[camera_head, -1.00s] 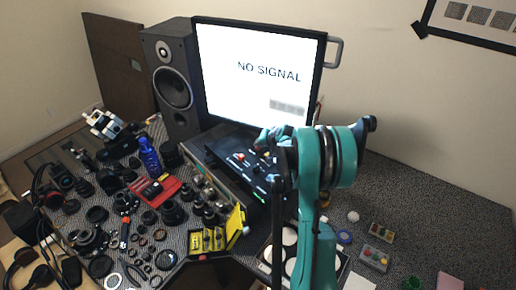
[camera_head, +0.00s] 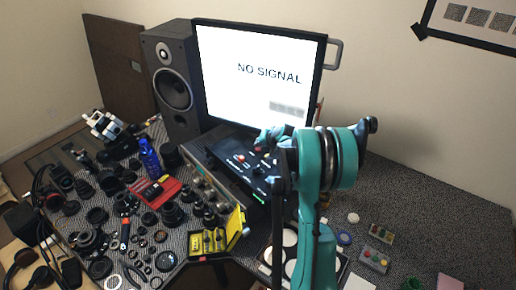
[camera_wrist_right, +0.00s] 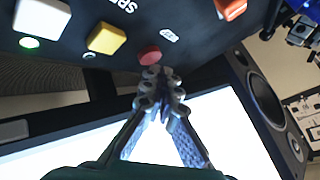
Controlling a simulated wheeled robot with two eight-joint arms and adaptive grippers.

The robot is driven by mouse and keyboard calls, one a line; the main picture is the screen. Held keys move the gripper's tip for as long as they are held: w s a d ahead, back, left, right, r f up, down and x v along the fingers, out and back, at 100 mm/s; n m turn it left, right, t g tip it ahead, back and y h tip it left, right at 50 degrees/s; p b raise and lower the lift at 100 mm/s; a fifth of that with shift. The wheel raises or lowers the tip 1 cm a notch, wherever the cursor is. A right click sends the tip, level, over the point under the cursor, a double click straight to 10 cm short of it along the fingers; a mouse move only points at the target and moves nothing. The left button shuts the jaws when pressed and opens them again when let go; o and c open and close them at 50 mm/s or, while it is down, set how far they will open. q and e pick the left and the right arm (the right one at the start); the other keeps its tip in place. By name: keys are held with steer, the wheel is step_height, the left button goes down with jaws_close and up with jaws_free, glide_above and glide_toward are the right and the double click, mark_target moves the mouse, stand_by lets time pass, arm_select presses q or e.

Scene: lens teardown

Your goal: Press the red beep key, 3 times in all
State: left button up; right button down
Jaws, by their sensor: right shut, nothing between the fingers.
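The black control box (camera_head: 228,168) lies in front of the monitor, tilted in the head view. Its round red key (camera_wrist_right: 149,54) shows in the right wrist view, just beyond my fingertips; it also appears as a small red spot in the head view (camera_head: 258,149). My right gripper (camera_wrist_right: 160,76) is shut and empty, its tips close to the key's near edge. I cannot tell whether they touch it. In the head view the right gripper (camera_head: 267,134) is over the box's far end, partly hidden by my arm. My left gripper is not in view.
An orange-red key (camera_wrist_right: 231,8), a yellow key (camera_wrist_right: 106,38) and a white key (camera_wrist_right: 41,17) surround the red one. The monitor (camera_head: 258,75) reads "NO SIGNAL" behind the box. A speaker (camera_head: 172,85) stands left. Lens parts crowd the table's left side.

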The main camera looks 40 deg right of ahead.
mark_target(259, 150)
steer(key=shift+r, duration=0.25)
steer(key=shift+r+p, duration=1.65)
steer(key=shift+r, duration=0.9)
step_height(259, 150, up, 4)
steer(key=n+p, duration=0.3)
steer(key=n, duration=1.6)
steer(key=shift+f+y+p, duration=0.15)
steer(key=shift+y+p, duration=0.2)
steer(key=shift+y, duration=0.05)
